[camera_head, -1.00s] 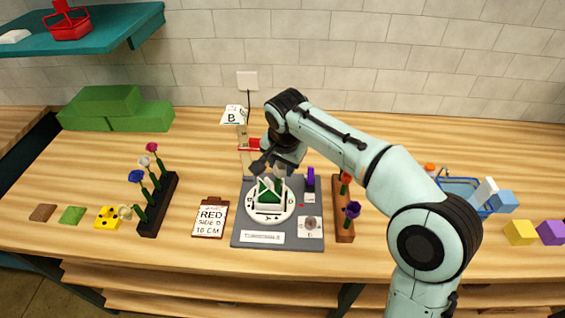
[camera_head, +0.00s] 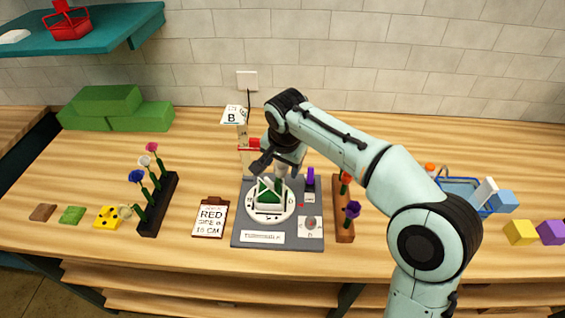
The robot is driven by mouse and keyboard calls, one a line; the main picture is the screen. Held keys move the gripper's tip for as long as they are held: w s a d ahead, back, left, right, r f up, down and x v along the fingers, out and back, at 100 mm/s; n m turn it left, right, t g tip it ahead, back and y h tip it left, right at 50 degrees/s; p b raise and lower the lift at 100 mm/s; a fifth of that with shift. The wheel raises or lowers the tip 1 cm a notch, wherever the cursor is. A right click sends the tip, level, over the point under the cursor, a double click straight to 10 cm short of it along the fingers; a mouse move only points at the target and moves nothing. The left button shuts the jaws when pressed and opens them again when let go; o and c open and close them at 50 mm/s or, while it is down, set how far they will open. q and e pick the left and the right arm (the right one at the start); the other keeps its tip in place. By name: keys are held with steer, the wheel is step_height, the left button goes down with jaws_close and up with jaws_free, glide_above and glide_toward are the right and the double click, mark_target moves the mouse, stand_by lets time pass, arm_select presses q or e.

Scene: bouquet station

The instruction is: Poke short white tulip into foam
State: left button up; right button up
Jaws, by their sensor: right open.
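The green foam (camera_head: 268,191) sits in a pale holder on the round white turntable (camera_head: 256,214), on a grey station board (camera_head: 241,227). My right gripper (camera_head: 274,167) is open just above and behind the foam, pointing down; its fingertips are small and partly dark against the arm. Pale strips show around the foam; I cannot tell whether one is a tulip. In the dark rack (camera_head: 158,207) at left stand a pink flower (camera_head: 152,147), a white flower (camera_head: 145,161), a blue flower (camera_head: 136,176) and a pale flower (camera_head: 125,211). My left gripper is not in view.
A wooden rack (camera_head: 345,229) with red and purple flowers stands right of the board. A clipboard (camera_head: 210,219) reading RED lies left of it. A post with a B sign (camera_head: 233,115) stands behind. A blue basket (camera_head: 461,184) and blocks are at right.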

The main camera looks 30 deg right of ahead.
steer(key=shift+r, duration=0.1)
steer(key=shift+p+v, duration=1.45)
steer(key=shift+v, duration=1.7)
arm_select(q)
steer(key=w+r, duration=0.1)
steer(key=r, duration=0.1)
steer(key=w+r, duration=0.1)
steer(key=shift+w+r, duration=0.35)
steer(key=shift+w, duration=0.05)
arm_select(e)
steer(key=o, duration=0.6)
steer(key=shift+c, duration=0.2)
